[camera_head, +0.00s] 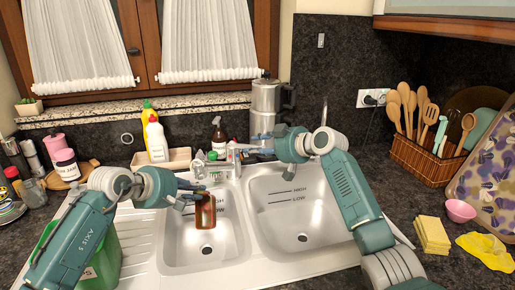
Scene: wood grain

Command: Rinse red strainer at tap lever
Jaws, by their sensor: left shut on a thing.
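My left gripper (194,194) is shut on the red strainer (206,213), a small reddish-brown piece held over the left sink basin (178,250). The strainer's upper part is partly hidden by the gripper. My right gripper (247,149) reaches left to the tap lever (234,151) behind the basins, close to it. The picture is too small to tell whether its fingers touch the lever or are open or shut. I cannot make out any running water.
The right basin (285,222) is empty. Bottles and a tray (162,164) stand behind the sink, with a metal coffee pot (266,105) at the back. A green container (104,262) stands at left. Yellow sponges (432,234), a pink bowl (460,211) and a yellow cloth (487,248) lie right.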

